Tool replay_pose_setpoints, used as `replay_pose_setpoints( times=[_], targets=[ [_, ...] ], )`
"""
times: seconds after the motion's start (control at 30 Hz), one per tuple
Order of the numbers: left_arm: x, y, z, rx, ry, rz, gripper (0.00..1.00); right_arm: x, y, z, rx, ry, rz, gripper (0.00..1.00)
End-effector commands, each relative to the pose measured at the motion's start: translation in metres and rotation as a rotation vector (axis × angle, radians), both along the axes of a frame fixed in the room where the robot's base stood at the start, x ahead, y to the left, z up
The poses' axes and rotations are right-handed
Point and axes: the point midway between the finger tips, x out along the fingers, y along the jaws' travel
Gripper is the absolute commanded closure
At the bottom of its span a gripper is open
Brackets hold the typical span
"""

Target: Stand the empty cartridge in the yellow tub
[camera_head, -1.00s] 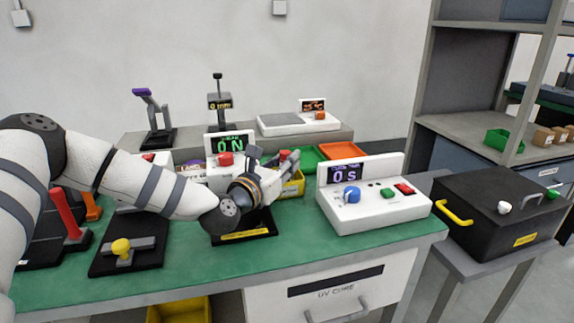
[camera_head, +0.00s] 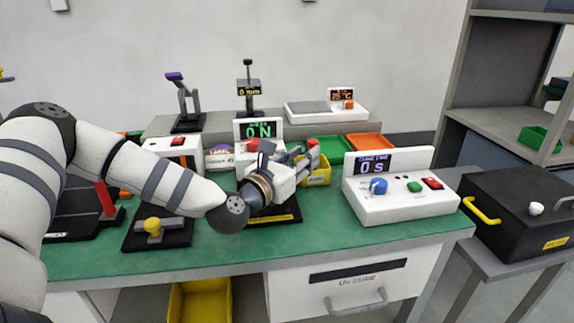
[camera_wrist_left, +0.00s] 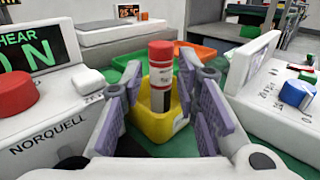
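The yellow tub (camera_head: 320,176) stands on the green bench beyond my left gripper; it also shows in the left wrist view (camera_wrist_left: 150,122). A cartridge with a red cap, white label and dark lower part (camera_wrist_left: 161,78) stands upright in the tub in the wrist view. Its red top (camera_head: 313,143) shows in the head view; its foot is hidden by the tub's front wall. My left gripper (camera_head: 302,163) is open, its purple-padded fingers on either side of the cartridge in the wrist view, with gaps visible. My right gripper is not in view.
The white NORQUELL shear tester (camera_wrist_left: 45,135) is left of the gripper; the white timer box (camera_head: 400,200) is to the right. Green (camera_head: 325,143) and orange (camera_head: 366,142) trays lie behind the tub. A black box (camera_head: 520,215) stands at the far right.

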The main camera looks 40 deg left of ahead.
Motion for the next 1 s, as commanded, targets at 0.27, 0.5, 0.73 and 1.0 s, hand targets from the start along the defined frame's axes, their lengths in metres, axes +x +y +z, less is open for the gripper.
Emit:
replay_pose_setpoints(
  times=[0.27,0.5,0.73,1.0],
  targets=[
    [-0.057,-0.004,0.002,-0.004,-0.002,0.003,0.71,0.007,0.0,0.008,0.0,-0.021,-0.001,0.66],
    [-0.076,-0.007,0.001,0.0,-0.002,0.001,0.71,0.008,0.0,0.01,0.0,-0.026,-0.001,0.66],
    [-0.076,-0.007,0.0,0.0,-0.001,0.001,0.71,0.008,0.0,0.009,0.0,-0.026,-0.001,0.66],
    [-0.076,-0.007,0.0,0.0,-0.001,0.0,0.71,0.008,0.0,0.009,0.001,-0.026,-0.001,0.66]
  ],
)
